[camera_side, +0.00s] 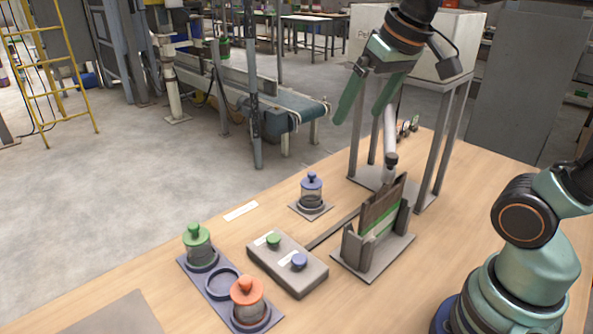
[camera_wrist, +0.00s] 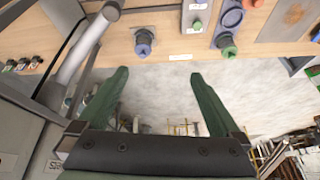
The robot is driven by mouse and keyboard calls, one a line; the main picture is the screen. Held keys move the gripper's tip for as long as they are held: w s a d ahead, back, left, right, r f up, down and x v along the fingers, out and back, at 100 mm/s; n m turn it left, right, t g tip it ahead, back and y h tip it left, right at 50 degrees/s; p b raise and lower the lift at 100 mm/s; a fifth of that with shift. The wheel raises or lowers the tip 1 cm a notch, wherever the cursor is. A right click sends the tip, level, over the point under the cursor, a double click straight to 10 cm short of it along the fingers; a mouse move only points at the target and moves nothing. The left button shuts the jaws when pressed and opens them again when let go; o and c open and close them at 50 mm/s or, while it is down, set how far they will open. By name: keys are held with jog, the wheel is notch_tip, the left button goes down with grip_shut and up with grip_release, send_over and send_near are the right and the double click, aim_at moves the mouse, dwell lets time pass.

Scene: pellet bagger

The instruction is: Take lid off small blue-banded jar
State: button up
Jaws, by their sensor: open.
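The small jar (camera_side: 312,201) has a blue band and a blue knobbed lid (camera_side: 312,182) seated on top. It stands upright on a small square plate (camera_side: 297,207) on the table. In the wrist view the jar (camera_wrist: 142,34) and its lid (camera_wrist: 143,50) show at the upper middle. My gripper (camera_side: 359,121) is high above the table, to the upper right of the jar in the side view, well apart from it. Its green fingers also show in the wrist view (camera_wrist: 160,73), spread wide with nothing between them.
A tray (camera_side: 221,284) holds a green-lidded jar (camera_side: 198,247) and an orange-lidded jar (camera_side: 248,301), with an empty ring between them. A button box (camera_side: 287,268) stands beside it. A slotted holder (camera_side: 372,240) and a metal-legged frame (camera_side: 438,150) stand right of the small jar.

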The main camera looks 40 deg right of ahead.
jog(key=w+d+r+m+g, duration=0.2)
jog(key=w+m, duration=0.2)
jog(key=w, duration=0.3)
jog(key=m+g, duration=0.3)
jog(key=m, duration=0.5)
send_over(312, 173)
notch_tip(312, 173, down, 4)
jog(key=shift+n, duration=0.3)
jog(key=f, duration=1.6)
jog(key=shift+s+d+f, duration=0.15)
jog(key=shift+s, duration=0.05)
jog(key=shift+w+f, duration=0.15)
jog(key=shift+f, duration=1.4)
jog(key=shift+w+f, duration=0.1)
jog(key=shift+f, duration=1.45)
jog(key=c, duration=1.3)
